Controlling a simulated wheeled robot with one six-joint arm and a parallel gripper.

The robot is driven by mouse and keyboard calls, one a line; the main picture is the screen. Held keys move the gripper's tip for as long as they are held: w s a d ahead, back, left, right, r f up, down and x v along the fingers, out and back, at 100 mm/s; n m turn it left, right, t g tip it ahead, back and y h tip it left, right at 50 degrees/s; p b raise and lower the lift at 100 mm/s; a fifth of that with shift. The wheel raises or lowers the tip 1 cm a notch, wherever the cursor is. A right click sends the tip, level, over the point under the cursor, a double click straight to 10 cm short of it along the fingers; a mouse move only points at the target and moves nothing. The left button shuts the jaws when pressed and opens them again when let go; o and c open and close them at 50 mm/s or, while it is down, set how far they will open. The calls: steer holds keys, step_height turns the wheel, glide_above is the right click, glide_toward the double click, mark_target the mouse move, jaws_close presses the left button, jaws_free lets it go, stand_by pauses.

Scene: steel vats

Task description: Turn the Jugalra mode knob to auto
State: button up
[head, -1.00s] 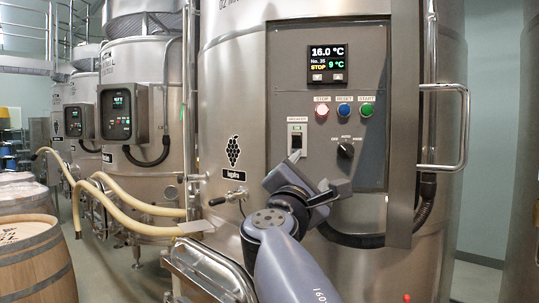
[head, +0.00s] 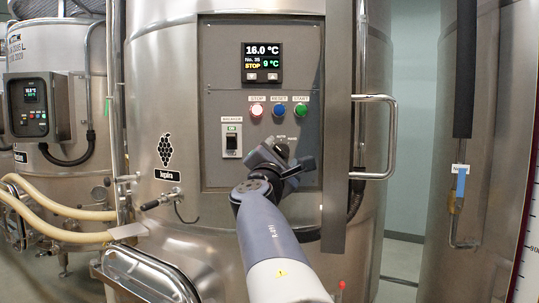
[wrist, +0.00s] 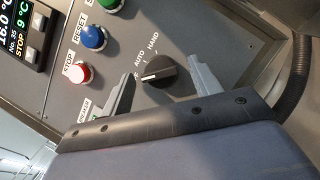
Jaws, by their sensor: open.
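The black mode knob (wrist: 170,72) shows in the wrist view, with a white pointer aimed left toward a partly hidden label that ends in F. In the head view my gripper (head: 297,158) is in front of the panel's lower right and hides the knob. The tank's name plate (head: 166,175) seems to read Jupira or similar, but is too small to be sure.
Above the knob are the red STOP (head: 257,111), blue RESET (head: 279,111) and green START (head: 300,110) buttons. A breaker switch (head: 231,141) is left of it. The display (head: 262,63) reads 16.0 °C and STOP. A steel handle (head: 391,137) juts out at right.

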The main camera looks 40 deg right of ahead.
steer(key=shift+c, duration=0.3)
steer(key=c, duration=0.9)
steer(key=shift+m, duration=0.4)
steer(key=m+g, duration=0.1)
steer(key=m, duration=0.1)
steer(key=m+g, duration=0.1)
steer(key=m, duration=0.1)
steer(key=shift+w+a+r+p, duration=0.1)
steer(key=shift+r+p, duration=0.1)
steer(key=shift+p, duration=0.2)
steer(key=shift+m+g+y+p, duration=0.25)
steer(key=shift+m+g+y, duration=0.1)
steer(key=shift+m, duration=0.8)
steer(key=shift+m+g+y+p, duration=0.25)
steer(key=shift+m+g+y, duration=0.1)
steer(key=shift+m, duration=0.8)
